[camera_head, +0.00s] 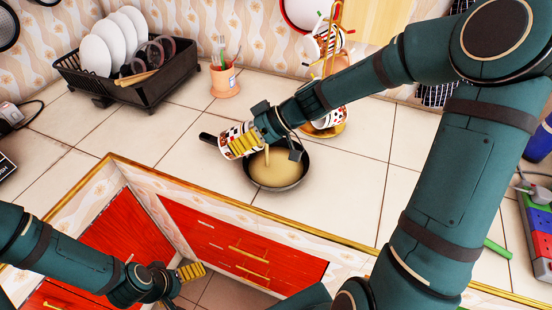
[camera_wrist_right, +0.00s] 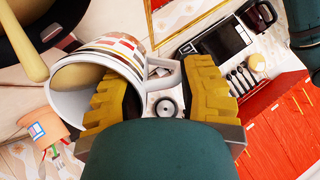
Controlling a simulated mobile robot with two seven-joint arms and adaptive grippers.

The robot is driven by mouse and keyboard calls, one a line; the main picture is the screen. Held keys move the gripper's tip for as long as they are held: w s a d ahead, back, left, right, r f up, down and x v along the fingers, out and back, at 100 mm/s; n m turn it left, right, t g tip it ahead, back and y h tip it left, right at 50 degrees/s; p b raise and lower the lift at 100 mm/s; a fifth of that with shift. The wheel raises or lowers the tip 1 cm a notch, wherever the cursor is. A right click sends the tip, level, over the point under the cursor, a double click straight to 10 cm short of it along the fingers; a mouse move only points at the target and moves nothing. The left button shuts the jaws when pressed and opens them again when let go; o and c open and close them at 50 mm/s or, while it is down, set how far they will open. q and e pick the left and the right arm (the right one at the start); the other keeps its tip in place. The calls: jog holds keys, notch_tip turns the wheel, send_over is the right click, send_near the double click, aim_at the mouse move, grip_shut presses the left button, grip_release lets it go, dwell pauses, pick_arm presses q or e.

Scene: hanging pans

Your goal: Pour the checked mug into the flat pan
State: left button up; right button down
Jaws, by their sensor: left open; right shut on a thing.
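The checked mug (camera_head: 232,132) is tilted in my right gripper (camera_head: 243,143), at the left rim of the flat pan (camera_head: 303,160). A beige strand (camera_head: 266,153) hangs between mug and pan in the head view. The pan holds a broad beige pool; my right wrist hides part of its far rim. My left gripper (camera_head: 190,271) is open and empty, low in front of the red cabinets.
A dish rack (camera_head: 150,92) with plates stands back left, beside an orange utensil cup (camera_head: 223,80). A gold mug stand (camera_head: 333,45) with patterned mugs is behind my right arm. A colourful power strip (camera_head: 537,235) lies far right. Tiles left of the pan are clear.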

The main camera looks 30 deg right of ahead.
jog(key=shift+s+d+f+t+y+b, duration=0.2)
jog(key=shift+d+f+t+y+b, duration=0.3)
jog(key=shift+y+b, duration=0.75)
jog(key=b, duration=0.1)
jog(key=d+b, duration=0.1)
jog(key=shift+s+f+b, duration=0.25)
jog(key=shift+s+b, duration=0.1)
dwell(0.4)
jog(key=shift+s+d+f+t+y, duration=0.2)
jog(key=shift+d+t+y, duration=0.1)
jog(key=shift+d+y, duration=0.2)
jog(key=shift+s+d+r+n+t+y, duration=0.25)
jog(key=shift+d+t+y, duration=0.2)
jog(key=shift+y, duration=0.5)
dwell(0.5)
